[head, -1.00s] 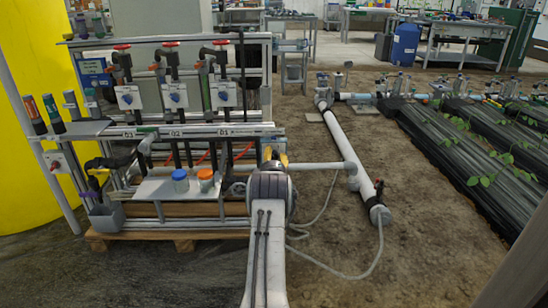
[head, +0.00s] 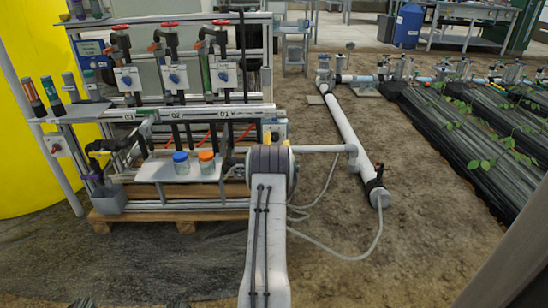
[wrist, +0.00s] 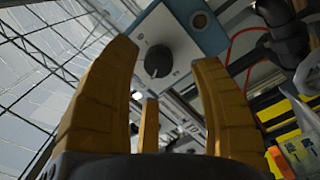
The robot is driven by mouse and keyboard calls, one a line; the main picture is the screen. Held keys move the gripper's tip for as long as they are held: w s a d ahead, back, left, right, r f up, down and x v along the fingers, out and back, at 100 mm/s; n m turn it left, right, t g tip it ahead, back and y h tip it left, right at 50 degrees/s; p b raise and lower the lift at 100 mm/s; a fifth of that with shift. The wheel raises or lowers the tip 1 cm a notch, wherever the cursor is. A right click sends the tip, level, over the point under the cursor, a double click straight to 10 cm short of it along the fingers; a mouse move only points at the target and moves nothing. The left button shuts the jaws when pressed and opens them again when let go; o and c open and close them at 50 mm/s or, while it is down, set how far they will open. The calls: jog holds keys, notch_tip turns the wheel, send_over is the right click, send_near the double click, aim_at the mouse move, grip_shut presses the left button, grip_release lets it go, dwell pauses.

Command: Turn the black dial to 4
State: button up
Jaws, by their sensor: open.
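The black dial (wrist: 158,61) shows in the wrist view on the face of a blue and pale box (wrist: 188,45). A small pale mark shows near the dial's lower edge, but no numbers can be read. My gripper (wrist: 165,66) has its yellow fingers spread, with nothing held between them. The dial appears in the gap between the fingertips, beyond them, and no contact shows. In the head view, my arm hides most of the gripper, and I cannot make out the black dial there.
A rack holds several white boxes with blue knobs (head: 174,79) and red-handled valves. A blue-lidded jar (head: 181,163) and an orange-lidded jar (head: 206,161) stand on its shelf. A grey pipe (head: 345,133) lies right of my arm.

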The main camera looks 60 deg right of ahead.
jog(key=v, duration=0.7)
jog(key=shift+s+a, duration=0.2)
jog(key=shift+a, duration=0.15)
jog(key=shift+o, duration=0.3)
